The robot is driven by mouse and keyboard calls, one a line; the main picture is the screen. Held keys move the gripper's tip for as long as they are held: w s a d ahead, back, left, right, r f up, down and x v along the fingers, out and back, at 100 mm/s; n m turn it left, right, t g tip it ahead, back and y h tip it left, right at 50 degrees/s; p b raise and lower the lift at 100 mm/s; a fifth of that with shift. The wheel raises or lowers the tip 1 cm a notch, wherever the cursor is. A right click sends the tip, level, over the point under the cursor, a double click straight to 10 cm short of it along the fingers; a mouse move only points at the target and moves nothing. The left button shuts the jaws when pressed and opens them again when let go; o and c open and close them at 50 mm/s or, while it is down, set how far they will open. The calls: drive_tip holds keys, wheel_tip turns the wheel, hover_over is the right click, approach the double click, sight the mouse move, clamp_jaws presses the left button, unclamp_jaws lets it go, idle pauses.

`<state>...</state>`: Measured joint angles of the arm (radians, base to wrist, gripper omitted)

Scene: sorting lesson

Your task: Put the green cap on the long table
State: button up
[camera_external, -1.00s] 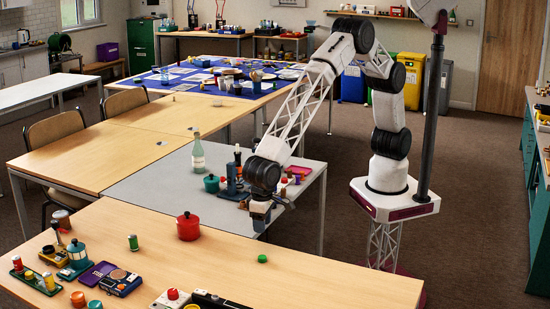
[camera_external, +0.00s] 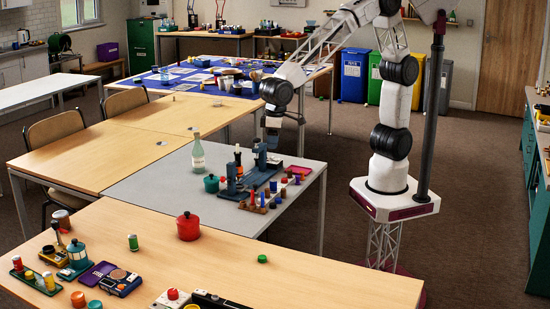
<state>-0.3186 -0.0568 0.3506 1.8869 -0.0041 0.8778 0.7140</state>
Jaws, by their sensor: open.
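A small green cap (camera_external: 262,259) lies on the front wooden table (camera_external: 330,277), toward its right part and near its far edge. Nothing touches it. My gripper (camera_external: 272,142) is raised over the grey table (camera_external: 160,188), well behind and above the cap. Its jaws are open, and I see nothing held between them. The fingertips are small and partly lost against the dark blue apparatus behind and below them.
A red pot (camera_external: 188,227) stands left of the cap. On the grey table are a glass bottle (camera_external: 198,156), a green pot (camera_external: 211,184), a blue apparatus (camera_external: 233,180) and several coloured pegs. The front table's right end is clear.

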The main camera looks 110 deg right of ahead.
drive_tip(key=s+d+r+n, duration=0.1)
drive_tip(key=s+d+r, duration=0.3)
drive_tip(key=s+d, duration=0.35)
drive_tip(key=s+d+r+n, duration=0.1)
drive_tip(key=s+d+r, duration=0.3)
drive_tip(key=s+d, duration=0.4)
drive_tip(key=s+d+f+n, duration=0.1)
drive_tip(key=s+d, duration=0.2)
drive_tip(key=s, duration=0.6)
drive_tip(key=s+d+n+t, duration=0.1)
drive_tip(key=s+d, duration=0.2)
drive_tip(key=s, duration=0.7)
drive_tip(key=shift+s+f+t, duration=0.3)
drive_tip(key=shift+f, duration=0.05)
